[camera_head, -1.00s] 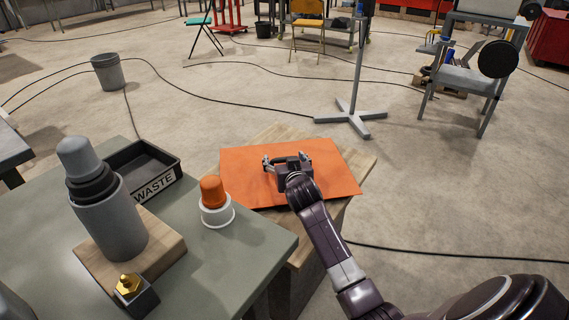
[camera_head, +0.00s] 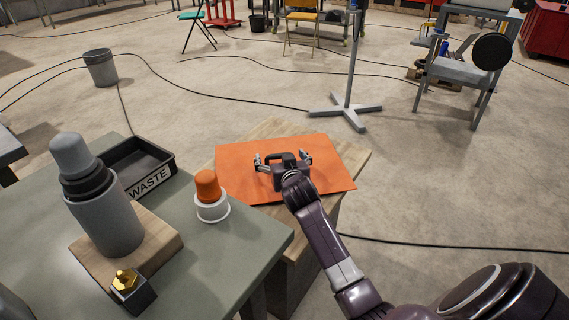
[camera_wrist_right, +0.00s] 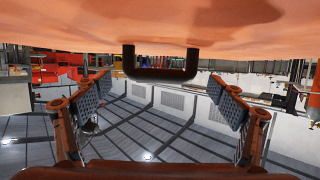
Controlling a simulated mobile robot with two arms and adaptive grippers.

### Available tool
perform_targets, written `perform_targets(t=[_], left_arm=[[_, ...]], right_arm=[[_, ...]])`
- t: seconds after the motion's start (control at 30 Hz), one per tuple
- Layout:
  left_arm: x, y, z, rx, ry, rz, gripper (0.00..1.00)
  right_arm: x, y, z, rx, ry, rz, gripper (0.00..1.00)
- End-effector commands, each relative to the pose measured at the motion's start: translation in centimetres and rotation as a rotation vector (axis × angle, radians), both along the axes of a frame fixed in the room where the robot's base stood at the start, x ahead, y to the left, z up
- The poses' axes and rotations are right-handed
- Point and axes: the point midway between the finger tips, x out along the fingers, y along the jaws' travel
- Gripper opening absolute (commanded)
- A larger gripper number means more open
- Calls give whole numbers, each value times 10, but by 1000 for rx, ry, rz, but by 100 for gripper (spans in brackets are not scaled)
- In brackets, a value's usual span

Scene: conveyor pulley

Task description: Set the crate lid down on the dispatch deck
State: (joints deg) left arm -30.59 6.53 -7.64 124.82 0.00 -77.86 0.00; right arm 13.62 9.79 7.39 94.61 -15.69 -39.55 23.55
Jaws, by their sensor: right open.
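The crate lid is a flat orange panel (camera_head: 235,180) lying on the wooden dispatch deck (camera_head: 355,155). Its front right corner appears to stick out past the deck's edge. My right gripper (camera_head: 284,160) is over the middle of the lid with its fingers spread wide and empty. In the right wrist view, the lid's orange surface (camera_wrist_right: 160,22) fills the top. The dark lid handle (camera_wrist_right: 160,73) shows between and beyond the open fingers, with gaps on both sides. My left gripper is not in view.
A grey-green table (camera_head: 235,235) stands left of the deck. It holds a black WASTE tray (camera_head: 150,185), an orange-capped white piece (camera_head: 210,195) and a grey cylinder (camera_head: 105,215) on a wooden block. A grey stand (camera_head: 347,110) is behind; floor to the right is open.

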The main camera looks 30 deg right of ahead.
Motion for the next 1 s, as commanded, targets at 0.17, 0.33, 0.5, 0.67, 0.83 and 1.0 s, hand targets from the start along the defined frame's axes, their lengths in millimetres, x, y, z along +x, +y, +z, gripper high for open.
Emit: perform_targets(t=[0.17, 0.33, 0.5, 0.67, 0.83, 1.0], left_arm=[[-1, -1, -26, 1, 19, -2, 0], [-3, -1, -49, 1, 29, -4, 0], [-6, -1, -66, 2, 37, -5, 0], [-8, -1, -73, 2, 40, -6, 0], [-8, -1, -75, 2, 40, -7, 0], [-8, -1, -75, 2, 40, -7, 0]], right_arm=[[-30, 13, 11, 1, 2, 0, 88], [-59, 24, 20, 2, 1, 0, 88], [-81, 33, 27, 1, 2, 0, 88], [-91, 37, 30, 0, 1, -1, 88], [-93, 38, 31, -1, 2, -2, 88], [-93, 38, 31, 0, 1, -1, 88]])
